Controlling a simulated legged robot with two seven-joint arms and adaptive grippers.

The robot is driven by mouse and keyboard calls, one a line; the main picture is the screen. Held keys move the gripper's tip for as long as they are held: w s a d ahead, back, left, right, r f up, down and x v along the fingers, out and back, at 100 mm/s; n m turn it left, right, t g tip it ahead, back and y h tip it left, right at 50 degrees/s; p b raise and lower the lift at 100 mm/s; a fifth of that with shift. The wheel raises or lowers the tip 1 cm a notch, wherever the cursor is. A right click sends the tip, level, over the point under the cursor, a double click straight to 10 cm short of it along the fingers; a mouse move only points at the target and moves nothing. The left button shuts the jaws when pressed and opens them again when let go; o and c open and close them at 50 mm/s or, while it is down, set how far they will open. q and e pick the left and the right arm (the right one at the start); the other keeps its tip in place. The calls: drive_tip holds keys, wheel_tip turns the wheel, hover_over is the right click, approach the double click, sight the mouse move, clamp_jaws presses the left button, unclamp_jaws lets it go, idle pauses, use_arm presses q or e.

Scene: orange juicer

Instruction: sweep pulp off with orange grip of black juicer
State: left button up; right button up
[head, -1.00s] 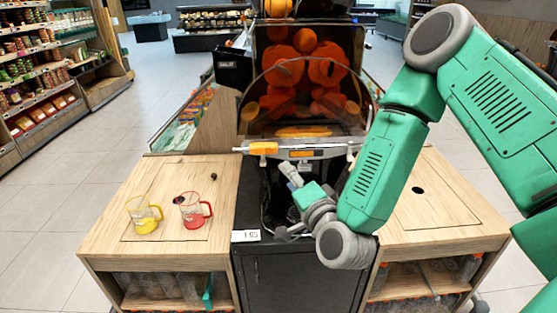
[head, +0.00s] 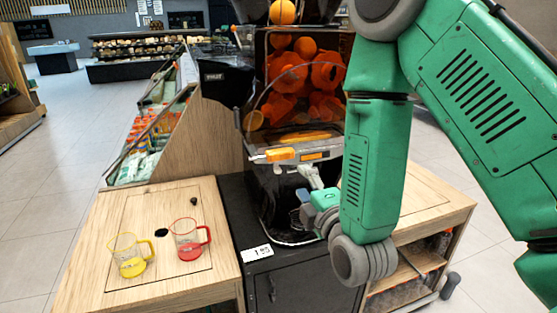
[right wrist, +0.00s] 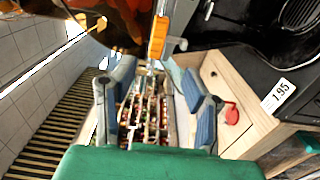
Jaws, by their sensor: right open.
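The black juicer (head: 222,85) stands in the middle of the head view, with orange pieces behind its clear front cover. Its orange grip (head: 280,154) is on the bar below the cover. In the right wrist view the orange grip (right wrist: 157,38) is upright, just above the space between my fingers. My right gripper (head: 309,187) is open in front of the juicer, below and right of the grip, apart from it as far as I can tell. Its two fingers (right wrist: 158,85) also show apart and empty in the wrist view. I cannot make out any pulp clearly. My left gripper is out of view.
A yellow-tinted jug (head: 129,262) and a red jug (head: 188,245) stand on the wooden counter (head: 95,292) at left. A price tag (head: 257,252) sits on the black cabinet. A wooden counter (head: 432,200) is at right. Open floor lies at far left.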

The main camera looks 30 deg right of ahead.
sight(281, 157)
drive_tip(key=p+x, duration=0.1)
drive_tip(key=x, duration=1.1)
drive_tip(key=shift+w, duration=0.4)
drive_tip(key=shift+w+a, duration=0.15)
drive_tip(key=shift+w, duration=0.25)
drive_tip(key=shift+a+r, duration=0.1)
